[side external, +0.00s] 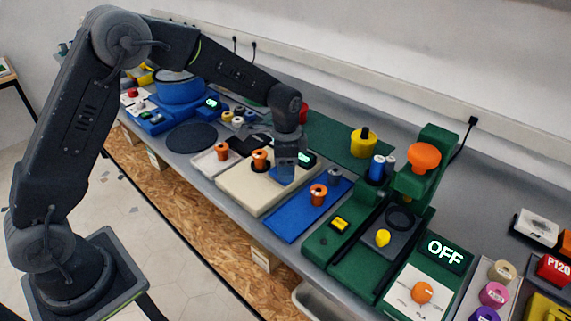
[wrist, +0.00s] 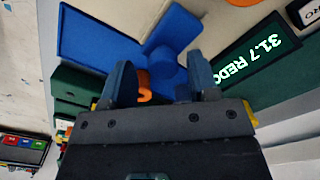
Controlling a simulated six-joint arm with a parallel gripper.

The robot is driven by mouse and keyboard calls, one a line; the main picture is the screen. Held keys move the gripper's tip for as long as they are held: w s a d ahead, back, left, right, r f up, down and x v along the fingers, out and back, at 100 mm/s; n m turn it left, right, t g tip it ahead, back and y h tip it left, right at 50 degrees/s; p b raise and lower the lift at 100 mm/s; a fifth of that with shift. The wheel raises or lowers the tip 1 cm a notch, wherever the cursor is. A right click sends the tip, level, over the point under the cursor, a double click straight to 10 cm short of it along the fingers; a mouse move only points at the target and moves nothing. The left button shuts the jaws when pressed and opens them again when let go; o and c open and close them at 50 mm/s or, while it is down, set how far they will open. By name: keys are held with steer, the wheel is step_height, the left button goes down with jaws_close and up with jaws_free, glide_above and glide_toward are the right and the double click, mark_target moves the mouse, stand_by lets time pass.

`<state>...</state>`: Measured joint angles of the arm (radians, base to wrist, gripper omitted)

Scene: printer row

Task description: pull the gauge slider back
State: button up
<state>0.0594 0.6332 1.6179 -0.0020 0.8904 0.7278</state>
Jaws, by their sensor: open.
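A blue part (wrist: 173,28), which looks like the gauge slider, lies just beyond my gripper (wrist: 160,76) in the wrist view. A round blue piece (wrist: 165,66) of it shows between my open fingers, with a bit of orange beside it. In the side external view, my gripper (side external: 287,158) points down over the cream gauge base (side external: 250,190), and the blue part (side external: 279,175) is just under it, partly hidden. I cannot tell whether the fingers touch it.
A blue plate (side external: 292,217) with an orange knob (side external: 318,194) lies right of the cream base. An orange-topped knob (side external: 260,159) stands on the base. A green press (side external: 435,150) stands further right. A dark round pad (side external: 191,137) lies left.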

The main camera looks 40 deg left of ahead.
step_height(320, 180, up, 14)
stand_by(0.6)
steer(key=s+a+r+n+t, duration=0.15)
steer(key=s+r, duration=0.25)
steer(key=s, duration=0.4)
steer(key=s+a+r+n+t, duration=0.1)
steer(key=s+r+n+t, duration=0.2)
steer(key=s, duration=0.4)
steer(key=s+f+n, duration=0.1)
steer(key=s+n, duration=0.1)
steer(key=s, duration=0.4)
steer(key=s+f+n+t, duration=0.1)
steer(key=s+n, duration=0.1)
steer(key=s, duration=0.4)
steer(key=shift+a+f, duration=0.15)
steer(key=shift+f, duration=0.25)
